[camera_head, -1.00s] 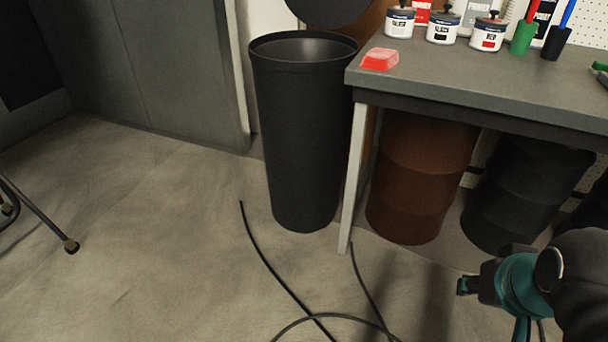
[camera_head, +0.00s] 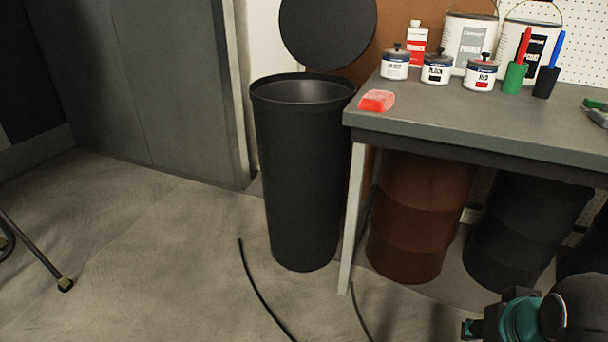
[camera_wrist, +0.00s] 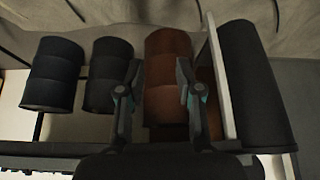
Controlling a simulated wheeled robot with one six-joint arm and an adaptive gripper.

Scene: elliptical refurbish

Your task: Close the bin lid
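The black bin (camera_head: 304,180) stands upright on the floor, just left of the workbench. Its round black lid (camera_head: 328,32) is raised, standing up behind the bin's rim, so the bin's mouth is open. My gripper (camera_head: 472,328) is at the lower right of the head view, well away from the bin. In the wrist view my gripper (camera_wrist: 160,70) shows two fingers spread apart with nothing between them. The bin (camera_wrist: 255,80) also shows there at the right, beyond the bench leg.
A black cable (camera_head: 262,290) lies on the floor.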

